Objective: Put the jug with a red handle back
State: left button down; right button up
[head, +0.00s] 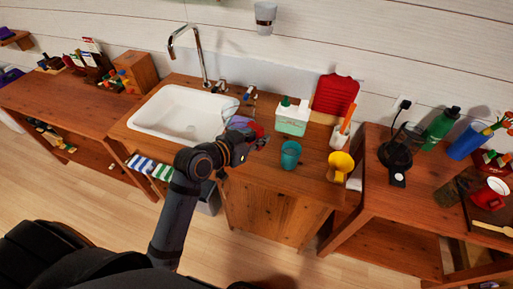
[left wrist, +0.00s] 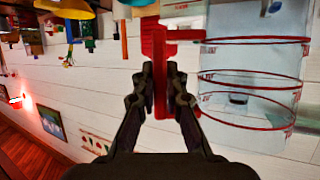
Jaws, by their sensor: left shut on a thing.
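The jug is clear with red rings and a red handle. In the left wrist view its body (left wrist: 250,95) fills the right side, and its red handle (left wrist: 158,100) runs between the fingers. My left gripper (left wrist: 163,72) is shut on this handle. In the head view the left gripper (head: 260,143) is over the front of the sink counter (head: 245,180), just right of the sink. A clear part of the jug (head: 229,107) shows behind it, and the arm hides much of the rest. My right gripper is not in view.
Right of the gripper stand a teal cup (head: 290,155), a white-and-green caddy (head: 292,117) and a yellow cup (head: 341,166). A red board (head: 335,95) leans on the wall. The white sink (head: 180,112) is empty. A crowded side table (head: 400,205) stands at right.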

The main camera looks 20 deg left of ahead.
pick_arm(q)
jog(key=s+d, duration=0.2)
jog(key=s, duration=0.3)
jog(key=shift+y, duration=0.3)
jog(key=w+f+p, duration=0.1)
jog(key=w+f, duration=0.3)
jog(key=w+f+p, duration=0.1)
jog(key=w+f, duration=0.3)
jog(key=w, duration=0.1)
jog(key=w+f+p, duration=0.1)
jog(key=w+f, duration=0.3)
jog(key=w, duration=0.1)
jog(key=shift+d, duration=0.3)
jog(key=shift+w+f, duration=0.1)
jog(key=shift+f, duration=0.2)
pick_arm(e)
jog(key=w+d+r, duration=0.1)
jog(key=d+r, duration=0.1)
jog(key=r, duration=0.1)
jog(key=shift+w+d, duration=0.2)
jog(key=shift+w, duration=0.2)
pick_arm(q)
jog(key=shift+f, duration=0.1)
